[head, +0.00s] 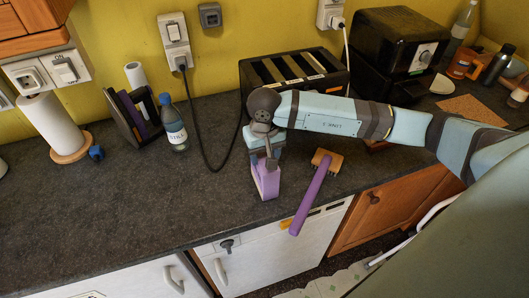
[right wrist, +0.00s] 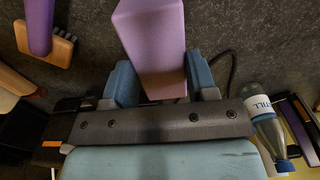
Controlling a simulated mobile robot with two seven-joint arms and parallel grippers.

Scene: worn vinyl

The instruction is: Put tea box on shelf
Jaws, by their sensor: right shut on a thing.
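My right gripper (head: 266,160) points down over the counter near its front edge. It is shut on a purple box (head: 267,182), likely the tea box. In the right wrist view the box (right wrist: 152,45) sits between the two blue fingers of my right gripper (right wrist: 162,82). I cannot tell whether the box touches the counter. No shelf is clearly recognisable; a dark rack (head: 124,112) with purple upright items stands at the back left. My left gripper is not in view.
A purple-handled brush (head: 311,198) lies right of the box, over the counter edge. A water bottle (head: 173,125), a paper roll (head: 50,125) and a toaster (head: 292,72) with hanging cable stand behind. A black oven (head: 400,42) is at back right. The counter's left front is clear.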

